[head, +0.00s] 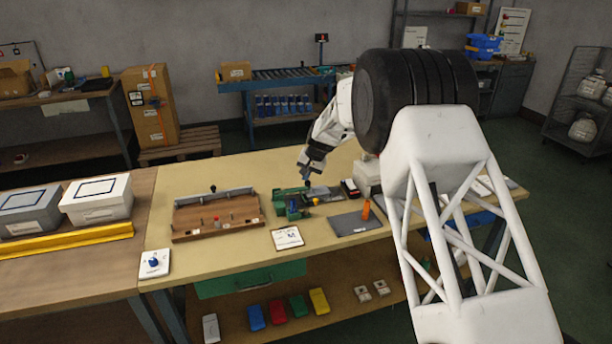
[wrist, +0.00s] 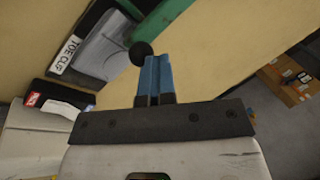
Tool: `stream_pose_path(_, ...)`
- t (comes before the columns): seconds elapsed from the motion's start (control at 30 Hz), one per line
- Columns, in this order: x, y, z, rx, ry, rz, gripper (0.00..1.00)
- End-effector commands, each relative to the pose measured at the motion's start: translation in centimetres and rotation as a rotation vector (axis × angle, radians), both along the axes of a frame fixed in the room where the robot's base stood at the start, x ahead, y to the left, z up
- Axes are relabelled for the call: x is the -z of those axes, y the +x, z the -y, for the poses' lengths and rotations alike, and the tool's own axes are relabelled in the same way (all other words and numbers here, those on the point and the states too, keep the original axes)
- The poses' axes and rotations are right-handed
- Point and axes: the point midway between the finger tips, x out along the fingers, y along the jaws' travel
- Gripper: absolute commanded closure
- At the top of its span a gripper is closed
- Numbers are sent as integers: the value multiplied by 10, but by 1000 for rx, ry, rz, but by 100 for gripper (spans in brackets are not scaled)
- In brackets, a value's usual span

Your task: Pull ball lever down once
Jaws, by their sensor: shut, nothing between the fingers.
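The ball lever's black ball (wrist: 140,53) shows in the wrist view just beside the tips of my gripper (wrist: 153,60). I cannot tell whether they touch. My gripper's blue fingers are together and hold nothing. In the head view my gripper (head: 306,178) is small, over the green device (head: 292,206) at the middle of the bench. The lever's shaft is not clear there. Part of a green body (wrist: 185,15) shows past the fingertips in the wrist view, with a grey piece (wrist: 105,45) beside a "TOE CLIP" label (wrist: 74,45).
A wooden tray (head: 217,218) with a black knob stands left of the green device. A dark mat (head: 353,223) with an orange cone (head: 366,210) lies to the right. A printed card (head: 287,238) lies in front. A black and red item (head: 350,188) sits right of my gripper.

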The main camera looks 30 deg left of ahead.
Motion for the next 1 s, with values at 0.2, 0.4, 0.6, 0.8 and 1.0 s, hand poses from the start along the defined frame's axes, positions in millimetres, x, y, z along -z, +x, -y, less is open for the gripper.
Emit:
stream_pose_path(0.2,35,1,17,8,-27,-25,100)
stream_pose_path(0.4,35,1,17,8,-27,-26,100)
stream_pose_path(0.6,35,1,17,7,-28,-27,100)
stream_pose_path(0.8,28,0,14,7,-26,-25,100)
stream_pose_path(1.0,11,-1,3,5,-21,-19,100)
